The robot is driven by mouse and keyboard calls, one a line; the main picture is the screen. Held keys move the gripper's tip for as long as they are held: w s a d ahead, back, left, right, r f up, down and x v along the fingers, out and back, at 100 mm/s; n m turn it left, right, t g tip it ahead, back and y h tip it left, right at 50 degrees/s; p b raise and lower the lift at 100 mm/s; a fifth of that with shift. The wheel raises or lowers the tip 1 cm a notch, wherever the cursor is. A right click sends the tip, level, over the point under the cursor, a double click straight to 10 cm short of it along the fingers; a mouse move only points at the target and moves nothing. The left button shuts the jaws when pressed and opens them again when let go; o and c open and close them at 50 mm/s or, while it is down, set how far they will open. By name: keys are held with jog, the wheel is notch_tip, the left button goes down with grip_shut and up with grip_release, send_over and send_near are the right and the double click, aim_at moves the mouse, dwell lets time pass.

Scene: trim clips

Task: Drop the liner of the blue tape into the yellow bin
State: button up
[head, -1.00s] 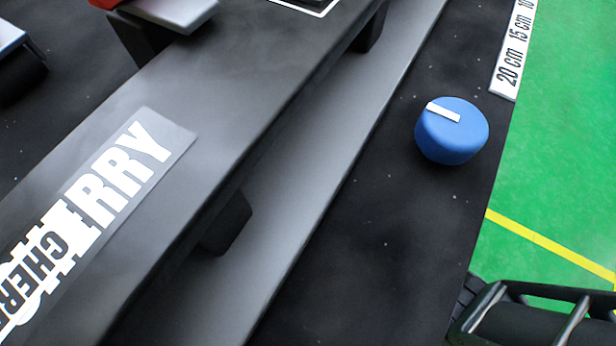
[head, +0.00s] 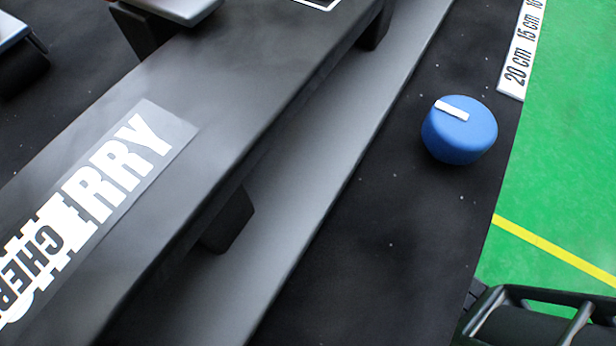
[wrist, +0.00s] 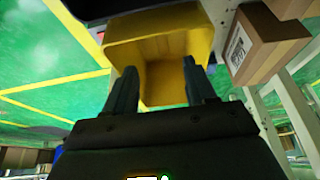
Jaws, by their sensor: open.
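My gripper (wrist: 158,75) shows in the wrist view with its two dark fingers apart and nothing visible between them. The yellow bin (wrist: 150,42) is in front of the fingers, and its open inside faces the camera. The fingers overlap its opening in the picture; I cannot tell whether the tips are inside it. I see no liner in the visible part of the bin, and its lower part is hidden by my gripper. I cannot make out the blue tape or its liner in either view.
A cardboard box (wrist: 262,45) with a label is right of the bin. In the head view a blue knob (head: 459,135) stands on the dark surface, a CHERRY label (head: 125,160) lies on a black bar, and a ruler strip (head: 522,50) lies along the edge by green floor.

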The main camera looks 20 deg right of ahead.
jog(key=p+v, duration=0.3)
jog(key=v, duration=0.4)
jog(key=shift+r, duration=0.35)
